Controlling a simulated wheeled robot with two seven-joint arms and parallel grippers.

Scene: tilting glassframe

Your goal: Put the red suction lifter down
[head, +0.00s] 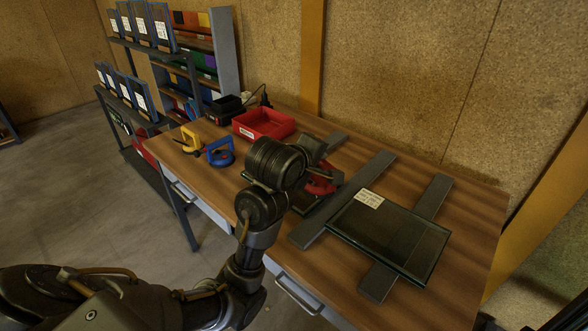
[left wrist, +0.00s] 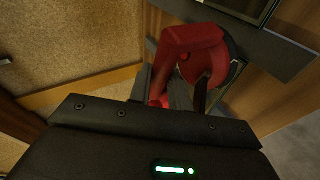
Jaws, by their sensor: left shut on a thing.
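The red suction lifter (head: 322,179) is over the wooden table, just left of the glass pane, partly hidden behind my left arm in the head view. In the left wrist view the red lifter (left wrist: 192,50) sits at my left gripper (left wrist: 178,98), its handle held between the fingers. My left gripper is shut on it. I cannot tell whether the lifter touches the table. My right gripper is in neither view.
A dark glass pane (head: 388,236) with a white label lies across grey bars (head: 378,281). A yellow lifter (head: 190,139), a blue lifter (head: 220,153) and a red bin (head: 263,123) stand on the table's left part (head: 190,160). Shelves stand behind at left.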

